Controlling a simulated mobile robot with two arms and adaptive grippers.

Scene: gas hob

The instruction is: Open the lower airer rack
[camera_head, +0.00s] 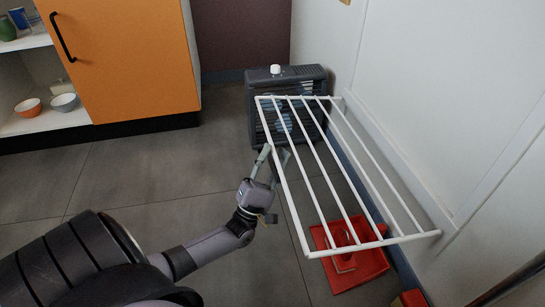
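The white airer rack (318,163) stands out from the right-hand wall, with several slats running between its end bars. Only one rack is in view. My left gripper (275,151) is at the rack's outer rail, on the side away from the wall. Its two fingers are spread apart, and the rail passes between or just over them. I cannot tell whether they touch it. My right gripper is not in view.
A dark grey heater or fan unit (259,118) stands behind the rack's far end. A red dustpan-like tray (372,268) lies on the floor under its near end. An orange cabinet door (130,60) and open shelves (35,125) are at left. Floor between is clear.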

